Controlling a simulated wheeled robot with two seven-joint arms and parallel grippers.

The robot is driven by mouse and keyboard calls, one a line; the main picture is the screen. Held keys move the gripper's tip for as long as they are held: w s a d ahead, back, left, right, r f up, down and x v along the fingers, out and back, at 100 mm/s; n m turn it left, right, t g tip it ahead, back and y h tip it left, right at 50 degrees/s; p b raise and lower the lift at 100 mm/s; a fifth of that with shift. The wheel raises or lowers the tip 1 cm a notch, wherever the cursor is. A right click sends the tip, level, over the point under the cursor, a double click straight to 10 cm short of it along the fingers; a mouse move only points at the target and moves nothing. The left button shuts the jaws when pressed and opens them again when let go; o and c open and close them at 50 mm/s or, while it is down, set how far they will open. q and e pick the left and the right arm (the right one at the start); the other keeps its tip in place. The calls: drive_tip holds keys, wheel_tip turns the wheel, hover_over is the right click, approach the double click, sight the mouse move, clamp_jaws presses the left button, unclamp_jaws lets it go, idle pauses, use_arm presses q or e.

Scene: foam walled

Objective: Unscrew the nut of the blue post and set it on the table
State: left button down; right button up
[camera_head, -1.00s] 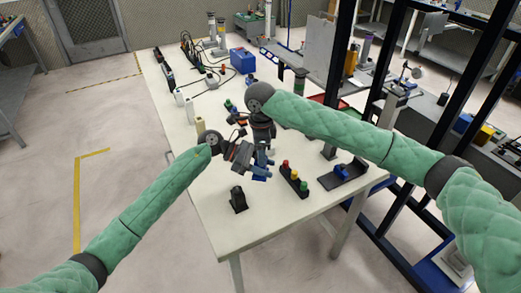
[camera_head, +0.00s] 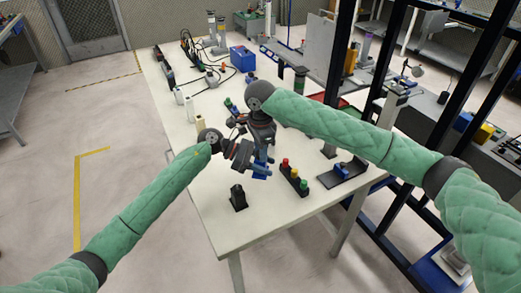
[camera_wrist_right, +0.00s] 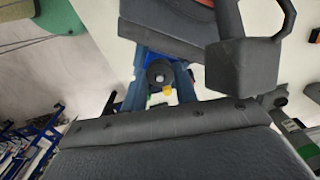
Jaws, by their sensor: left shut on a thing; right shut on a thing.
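My right gripper (camera_wrist_right: 160,88) has its blue-grey fingers closed on both sides of a dark round piece (camera_wrist_right: 155,70) with a pale centre, which looks like the nut. A small yellow spot shows at its lower edge. Some blue shows behind it, probably the blue post (camera_wrist_right: 153,59). In the head view my left gripper (camera_head: 258,168) meets the right one (camera_head: 264,154) above the table's near half. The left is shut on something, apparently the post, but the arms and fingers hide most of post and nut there.
A dark rack with red, yellow and green pieces (camera_head: 293,178) stands just right of the grippers. A black holder with a blue part (camera_head: 343,173) is farther right. A black block (camera_head: 238,199) stands near the front edge. The white table (camera_head: 215,225) is bare around it.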

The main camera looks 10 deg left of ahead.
drive_tip(key=o, duration=1.1)
drive_tip(key=shift+r, duration=2.25)
drive_tip(key=shift+c, duration=0.4)
drive_tip(key=shift+r+m, duration=1.6)
drive_tip(key=shift+f, duration=3.9)
